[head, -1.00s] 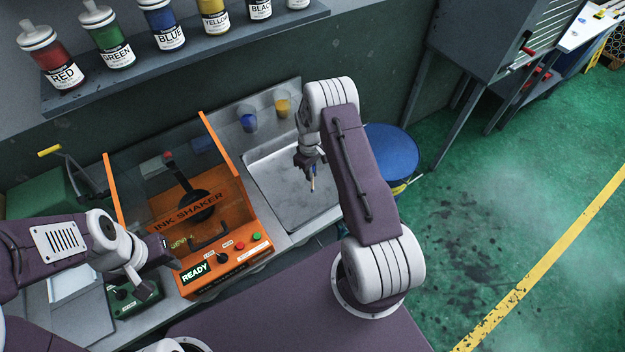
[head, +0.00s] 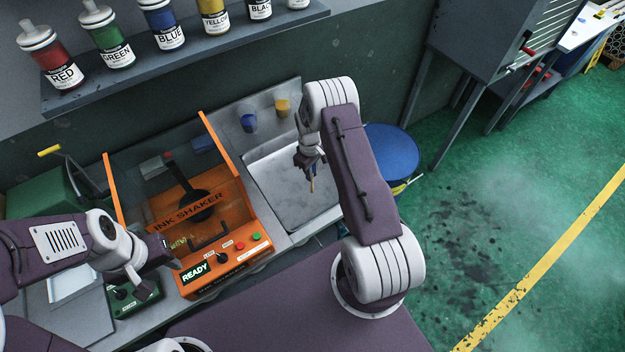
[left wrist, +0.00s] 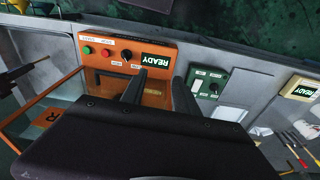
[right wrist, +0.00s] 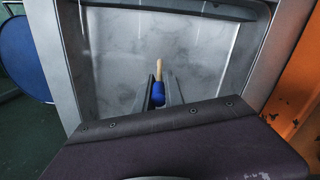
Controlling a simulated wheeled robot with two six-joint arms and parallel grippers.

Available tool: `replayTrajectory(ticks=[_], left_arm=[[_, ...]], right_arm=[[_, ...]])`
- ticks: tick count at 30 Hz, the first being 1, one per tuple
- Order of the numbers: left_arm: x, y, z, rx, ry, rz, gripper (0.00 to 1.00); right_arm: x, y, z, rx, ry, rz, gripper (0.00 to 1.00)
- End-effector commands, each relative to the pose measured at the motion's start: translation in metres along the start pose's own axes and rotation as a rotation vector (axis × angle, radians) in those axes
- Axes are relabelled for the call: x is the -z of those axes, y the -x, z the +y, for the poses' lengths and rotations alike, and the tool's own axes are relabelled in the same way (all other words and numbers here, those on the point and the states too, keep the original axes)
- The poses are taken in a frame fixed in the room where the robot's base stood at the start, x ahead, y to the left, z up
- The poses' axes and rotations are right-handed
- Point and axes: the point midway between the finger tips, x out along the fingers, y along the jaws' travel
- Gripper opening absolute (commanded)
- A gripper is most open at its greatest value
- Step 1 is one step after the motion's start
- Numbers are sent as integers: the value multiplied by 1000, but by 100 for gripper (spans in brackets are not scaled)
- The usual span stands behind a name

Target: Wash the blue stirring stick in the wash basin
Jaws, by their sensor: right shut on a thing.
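The blue stirring stick (right wrist: 158,92) shows in the right wrist view, with a blue part between the fingers and a pale wooden end pointing out. My right gripper (right wrist: 159,98) is shut on it. In the head view, my right gripper (head: 309,160) holds the stick (head: 313,184) over the wash basin (head: 262,160), its pale end hanging downward. Whether the tip touches the basin floor I cannot tell. The basin (right wrist: 120,60) fills most of the right wrist view. My left gripper (head: 170,252) is beside the orange ink shaker; its fingers (left wrist: 160,95) stand apart and empty.
The orange ink shaker (head: 225,262) with a READY display stands left of the basin. Ink bottles line the shelf above.

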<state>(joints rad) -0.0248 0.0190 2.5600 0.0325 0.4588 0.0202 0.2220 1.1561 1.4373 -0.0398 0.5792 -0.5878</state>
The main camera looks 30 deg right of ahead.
Motion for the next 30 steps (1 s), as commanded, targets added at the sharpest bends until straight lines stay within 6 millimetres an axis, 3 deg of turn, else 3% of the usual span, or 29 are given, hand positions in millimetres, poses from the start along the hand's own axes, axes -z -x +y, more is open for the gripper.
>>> replayTrajectory(ticks=[30], left_arm=[[7, 70, 1, 0, 0, 0, 36]], right_arm=[[-4, 100, 0, -1, 0, 1, 0]])
